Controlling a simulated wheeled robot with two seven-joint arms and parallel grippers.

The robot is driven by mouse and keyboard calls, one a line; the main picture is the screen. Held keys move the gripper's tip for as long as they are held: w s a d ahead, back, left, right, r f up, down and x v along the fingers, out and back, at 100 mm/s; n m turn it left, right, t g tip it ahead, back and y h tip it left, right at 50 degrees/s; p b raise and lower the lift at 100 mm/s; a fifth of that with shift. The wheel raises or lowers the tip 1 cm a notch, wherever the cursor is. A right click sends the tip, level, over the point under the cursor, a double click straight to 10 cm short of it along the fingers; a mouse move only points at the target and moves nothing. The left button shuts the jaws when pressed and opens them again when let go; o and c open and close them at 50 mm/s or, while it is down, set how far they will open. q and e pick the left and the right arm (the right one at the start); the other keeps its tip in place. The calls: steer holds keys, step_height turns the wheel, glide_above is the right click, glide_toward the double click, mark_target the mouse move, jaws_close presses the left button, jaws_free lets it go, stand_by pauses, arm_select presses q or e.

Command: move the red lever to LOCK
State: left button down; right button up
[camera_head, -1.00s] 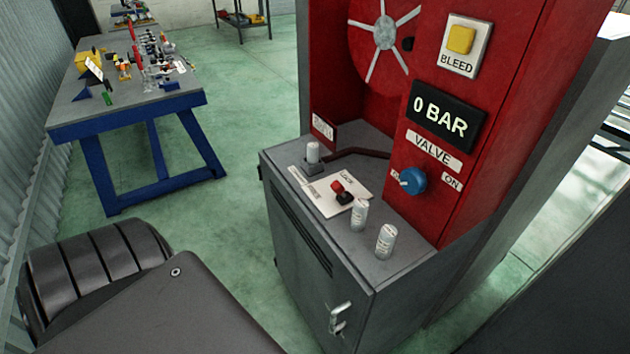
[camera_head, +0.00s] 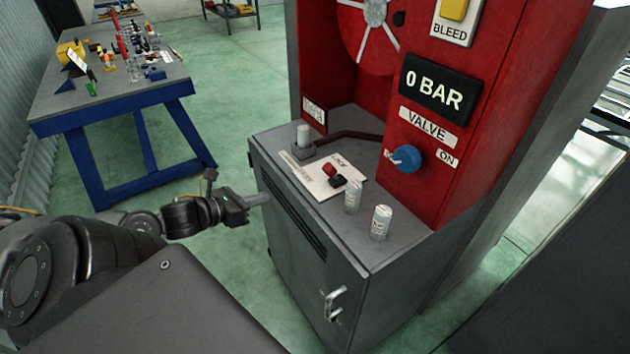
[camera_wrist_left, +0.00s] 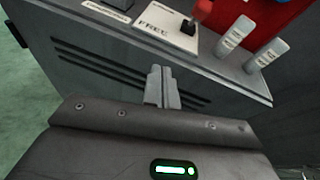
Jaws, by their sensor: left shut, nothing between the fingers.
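The red lever (camera_head: 329,170) has a red knob on a dark base and stands on a white plate (camera_head: 310,179) on top of the grey cabinet. The word LOCK is on the plate's far part, beyond the lever. In the left wrist view the red knob (camera_wrist_left: 202,10) shows at the top edge, and the plate (camera_wrist_left: 155,18) reads FREE on its near side. My left gripper (camera_head: 262,198) is shut and empty, just left of the cabinet and lower than its top. Its closed fingers (camera_wrist_left: 162,84) point at the cabinet's vented side. My right gripper is not in view.
Two white cylinders (camera_head: 353,197) (camera_head: 381,222) stand right of the lever, near the cabinet's front edge. A blue valve knob (camera_head: 406,158) is on the red panel. A cluttered workbench (camera_head: 105,105) is at the back left.

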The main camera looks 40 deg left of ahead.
arm_select(q)
steer(key=d+r+m+h, duration=0.1)
steer(key=d, duration=0.1)
steer(key=d+r+m, duration=0.1)
steer(key=d+r, duration=0.1)
steer(key=shift+r+m+h, duration=0.1)
steer(key=shift+m+h, duration=0.3)
steer(key=shift+w, duration=0.1)
steer(key=b, duration=0.2)
glide_toward(332, 174)
step_height(332, 174, down, 4)
steer(key=a, duration=0.1)
steer(key=shift+x, duration=1.1)
steer(key=shift+w+d+r+p, duration=0.1)
steer(key=shift+w+r+p, duration=0.2)
steer(key=shift+w, duration=0.25)
steer(key=shift+w+d+r+p, duration=0.1)
steer(key=shift+w+r+p, duration=0.25)
steer(key=shift+w, duration=0.2)
steer(key=shift+w+d+r, duration=0.1)
steer(key=shift+w+r, duration=0.05)
steer(key=shift+w, duration=0.35)
